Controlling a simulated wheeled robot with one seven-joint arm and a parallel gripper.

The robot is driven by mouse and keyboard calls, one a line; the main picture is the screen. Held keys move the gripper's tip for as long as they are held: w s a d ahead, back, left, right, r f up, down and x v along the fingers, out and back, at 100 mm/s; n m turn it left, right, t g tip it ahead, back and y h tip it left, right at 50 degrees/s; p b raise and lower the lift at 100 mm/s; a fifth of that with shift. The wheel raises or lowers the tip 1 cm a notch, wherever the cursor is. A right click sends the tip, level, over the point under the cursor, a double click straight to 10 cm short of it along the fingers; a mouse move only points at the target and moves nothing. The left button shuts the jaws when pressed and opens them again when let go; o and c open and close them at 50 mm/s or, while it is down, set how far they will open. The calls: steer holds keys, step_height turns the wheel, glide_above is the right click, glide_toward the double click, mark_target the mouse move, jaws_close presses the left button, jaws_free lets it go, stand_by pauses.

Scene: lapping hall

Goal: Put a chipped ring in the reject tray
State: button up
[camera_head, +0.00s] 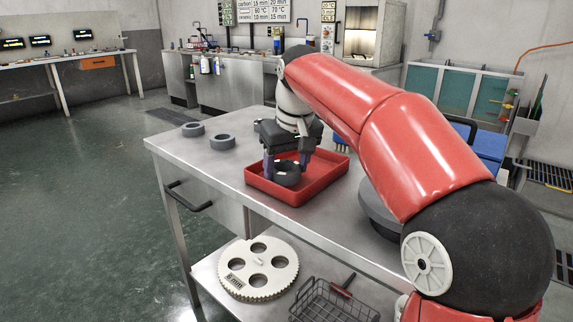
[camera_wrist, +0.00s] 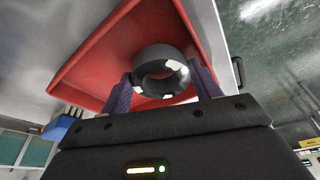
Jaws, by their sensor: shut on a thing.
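A dark grey ring (camera_head: 287,175) is between the fingers of my gripper (camera_head: 285,168), over the red reject tray (camera_head: 297,195) on the steel table. In the wrist view the ring (camera_wrist: 161,72) shows several pale chipped patches. My gripper (camera_wrist: 160,92) is shut on it, with one finger at each side. The red tray (camera_wrist: 95,62) fills much of the wrist view behind the ring. I cannot tell whether the ring touches the tray floor.
The steel table (camera_head: 205,165) is bare around the two loose rings. Its lower shelf holds a white toothed disc (camera_head: 258,270) and a wire basket (camera_head: 335,300). A dark round object (camera_head: 378,212) stands right of the tray, partly hidden by my arm. Floor at left is clear.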

steer(key=shift+f+b, duration=0.35)
steer(key=shift+f, duration=0.15)
steer(key=o, duration=1.3)
steer(key=shift+c, duration=0.2)
steer(key=shift+r, duration=0.1)
